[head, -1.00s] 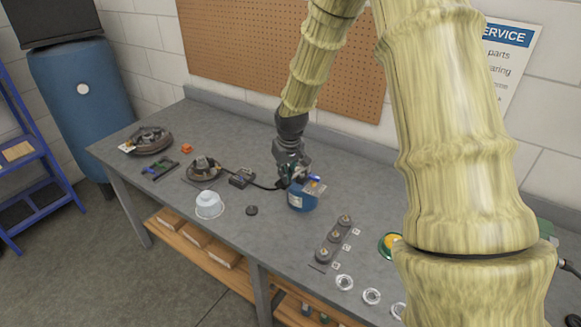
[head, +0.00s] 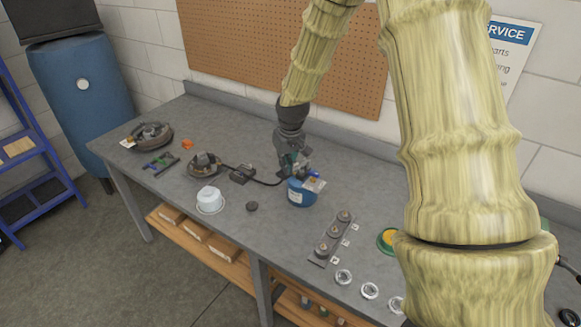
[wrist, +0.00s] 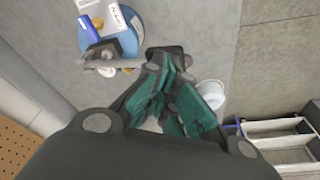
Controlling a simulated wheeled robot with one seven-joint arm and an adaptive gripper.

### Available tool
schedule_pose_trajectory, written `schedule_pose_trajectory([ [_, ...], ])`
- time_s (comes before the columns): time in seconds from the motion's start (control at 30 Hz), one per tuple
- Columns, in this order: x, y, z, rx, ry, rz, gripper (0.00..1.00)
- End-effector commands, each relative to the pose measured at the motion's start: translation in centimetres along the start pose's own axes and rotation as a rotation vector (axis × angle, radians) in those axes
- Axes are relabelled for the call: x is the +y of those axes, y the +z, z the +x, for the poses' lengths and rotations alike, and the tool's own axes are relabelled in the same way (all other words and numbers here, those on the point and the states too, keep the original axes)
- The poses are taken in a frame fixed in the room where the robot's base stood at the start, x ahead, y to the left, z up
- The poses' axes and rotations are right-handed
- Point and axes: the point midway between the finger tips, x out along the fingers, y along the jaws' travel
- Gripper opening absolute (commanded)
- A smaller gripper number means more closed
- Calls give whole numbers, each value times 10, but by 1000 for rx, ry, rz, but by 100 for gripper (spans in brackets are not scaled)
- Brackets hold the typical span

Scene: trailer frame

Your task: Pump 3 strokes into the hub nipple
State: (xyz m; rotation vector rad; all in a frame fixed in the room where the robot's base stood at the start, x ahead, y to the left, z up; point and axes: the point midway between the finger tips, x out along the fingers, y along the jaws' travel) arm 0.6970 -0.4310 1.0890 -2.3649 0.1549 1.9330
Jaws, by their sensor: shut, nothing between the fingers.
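A blue grease pump pot (head: 300,194) with a pale label stands on the grey bench. It also shows at the top of the wrist view (wrist: 128,45), with a grey lever (wrist: 108,63) reaching across its top. My gripper (head: 291,172) is at the top of the pot. In the wrist view its teal fingers (wrist: 168,62) are shut, empty, close to the lever's end; I cannot tell whether they touch it. A dark hose (head: 266,182) runs left from the pot to a small black block (head: 243,173) beside a hub (head: 204,164). The nipple is too small to make out.
A dark strip with round parts (head: 333,238) and several silver rings (head: 343,277) lie to the right. Another hub (head: 150,135) is far left. A pegboard wall (head: 270,60) stands behind.

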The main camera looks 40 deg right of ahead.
Motion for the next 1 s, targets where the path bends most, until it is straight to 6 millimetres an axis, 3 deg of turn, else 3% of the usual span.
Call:
schedule_pose_trajectory([
  [0.5, -5, 8, 21, -1, 0, 0, 0],
  [1.0, -6, 9, 24, -1, 0, 0, 0],
])
